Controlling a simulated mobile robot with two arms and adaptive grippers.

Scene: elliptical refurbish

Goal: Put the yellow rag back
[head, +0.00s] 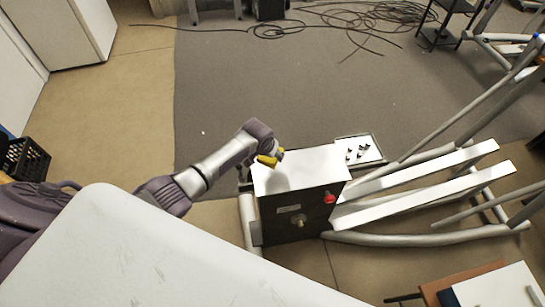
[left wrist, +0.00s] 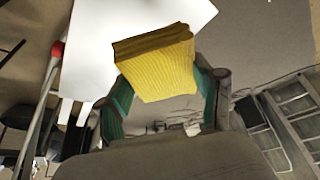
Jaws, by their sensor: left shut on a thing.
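The yellow rag (left wrist: 156,62) is a folded, ribbed cloth held between the two green-padded fingers of my left gripper (left wrist: 163,92) in the left wrist view. In the head view the rag (head: 267,160) shows as a small yellow patch at the end of my left arm. My left gripper (head: 277,157) is above the left back part of the white top of a dark box-shaped machine (head: 300,172). A gap between the rag and that top cannot be judged clearly. My right gripper is not in view.
The machine has a red knob (head: 329,198) on its front and long metal rails (head: 430,180) to its right. A tray with small parts (head: 359,150) is behind it. A white surface (head: 150,255) fills the lower left. Cables (head: 350,20) lie on the floor at the back.

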